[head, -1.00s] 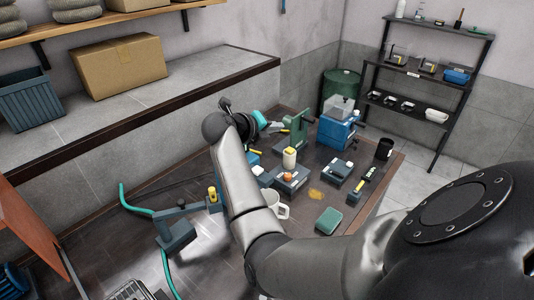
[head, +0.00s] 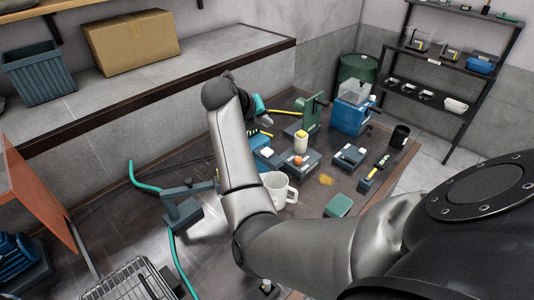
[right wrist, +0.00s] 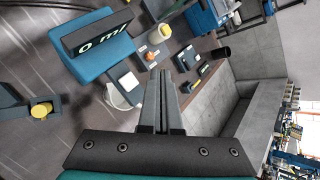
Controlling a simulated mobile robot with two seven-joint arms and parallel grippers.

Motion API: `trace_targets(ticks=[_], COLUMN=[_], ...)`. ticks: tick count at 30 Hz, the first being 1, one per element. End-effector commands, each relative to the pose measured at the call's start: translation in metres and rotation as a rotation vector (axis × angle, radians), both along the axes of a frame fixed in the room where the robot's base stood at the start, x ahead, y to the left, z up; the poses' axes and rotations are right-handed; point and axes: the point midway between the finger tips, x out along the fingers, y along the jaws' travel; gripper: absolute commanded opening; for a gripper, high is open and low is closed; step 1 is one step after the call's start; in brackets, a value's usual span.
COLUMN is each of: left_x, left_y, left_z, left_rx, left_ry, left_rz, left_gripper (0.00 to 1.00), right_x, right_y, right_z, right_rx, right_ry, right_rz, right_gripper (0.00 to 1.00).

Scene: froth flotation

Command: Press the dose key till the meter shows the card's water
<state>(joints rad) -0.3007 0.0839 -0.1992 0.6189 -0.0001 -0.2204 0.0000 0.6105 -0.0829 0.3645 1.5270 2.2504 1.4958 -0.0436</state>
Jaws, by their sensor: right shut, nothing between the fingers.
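The meter is a blue box (right wrist: 88,62) with a dark display reading "0 ml" in the right wrist view. In the head view a blue piece (head: 268,157) beside my forearm may be the same box, mostly hidden. My right gripper (right wrist: 161,78) is shut and empty, in the air above the bench. In the head view the right gripper (head: 266,118) is small and partly behind my own arm. I cannot tell which part is the dose key. No card is readable.
A white mug (head: 279,190) stands close to my forearm. A yellow-topped bottle (head: 301,142), a green block (head: 338,206), a black cup (head: 400,135) and a blue machine (head: 350,115) also stand on the bench. A wire basket (head: 130,282) is at lower left.

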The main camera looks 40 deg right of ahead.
Motion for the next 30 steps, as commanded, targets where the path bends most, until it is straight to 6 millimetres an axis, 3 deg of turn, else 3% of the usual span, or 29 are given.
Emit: trace_targets(ticks=[9,15,30], left_x=[0.0,0.0,0.001], left_y=[-0.004,-0.005,-0.005], left_z=[-0.039,-0.054,-0.056], left_rx=[-0.005,-0.006,-0.007], left_ry=[0.0,0.0,-0.002], left_rz=[0.003,0.002,0.001], left_gripper=[0.5,0.5,0.5], right_x=[-0.001,0.0,0.0], right_y=[0.0,0.0,0.0], right_z=[-0.046,-0.067,-0.071], right_rx=[-0.002,0.001,-0.001], right_ry=[0.003,0.001,0.0], right_rz=[-0.001,-0.001,-0.001], right_gripper=[0.0,0.0,0.0])
